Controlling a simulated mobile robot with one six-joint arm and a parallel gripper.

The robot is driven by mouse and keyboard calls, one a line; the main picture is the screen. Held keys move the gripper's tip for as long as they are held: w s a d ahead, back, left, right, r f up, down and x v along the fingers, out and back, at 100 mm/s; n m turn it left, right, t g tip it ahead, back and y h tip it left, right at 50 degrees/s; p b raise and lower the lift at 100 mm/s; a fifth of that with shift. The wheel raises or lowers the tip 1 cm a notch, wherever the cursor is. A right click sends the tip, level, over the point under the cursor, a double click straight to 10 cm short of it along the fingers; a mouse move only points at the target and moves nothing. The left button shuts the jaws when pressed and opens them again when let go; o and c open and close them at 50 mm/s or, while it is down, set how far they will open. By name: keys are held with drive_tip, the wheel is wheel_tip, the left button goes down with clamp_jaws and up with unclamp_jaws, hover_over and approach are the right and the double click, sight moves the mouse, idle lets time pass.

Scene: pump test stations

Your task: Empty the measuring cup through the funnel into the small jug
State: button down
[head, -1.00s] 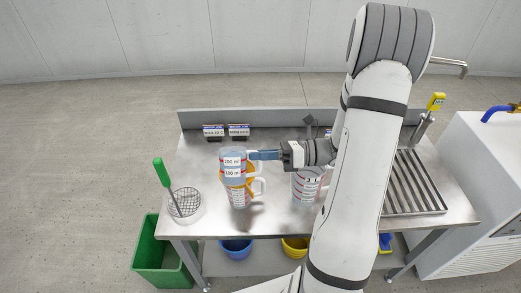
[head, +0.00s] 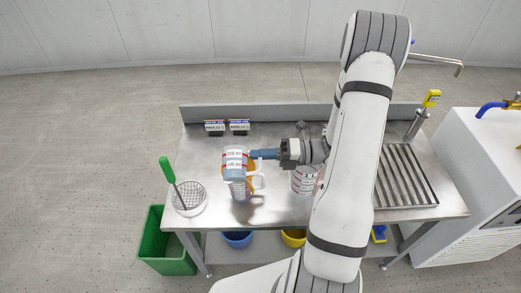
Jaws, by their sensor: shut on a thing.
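My gripper (head: 264,154) has blue fingers and is shut on the clear measuring cup (head: 235,160), which has red and white volume labels. The cup is over the left part of the table. Directly below and partly behind it are the orange funnel (head: 252,176) and a clear jug with a white handle (head: 240,190). The cup hides much of the funnel and the jug's top. I cannot tell how much the cup is tilted or whether liquid is flowing. A second clear jug with red markings (head: 303,182) stands to the right, partly behind my arm.
A round white dish with a mesh strainer (head: 190,195) and a green-handled tool (head: 168,170) stand at the table's left. A drain grate (head: 405,180) lies right. A green bin (head: 165,240) is on the floor.

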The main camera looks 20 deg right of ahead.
drive_tip(key=shift+w+f+m+p, duration=0.1)
drive_tip(key=shift+m+p, duration=0.5)
drive_tip(key=shift+p, duration=0.2)
drive_tip(key=shift+w+d+r+m+p, duration=0.1)
drive_tip(key=shift+w+r+m+p, duration=0.15)
drive_tip(key=shift+m+p, duration=0.85)
drive_tip(key=shift+w+d+r+m+p, duration=0.1)
drive_tip(key=shift+w+m+p, duration=0.35)
drive_tip(key=shift+p, duration=1.15)
drive_tip(key=shift+s+f+m, duration=0.15)
drive_tip(key=shift+m, duration=0.1)
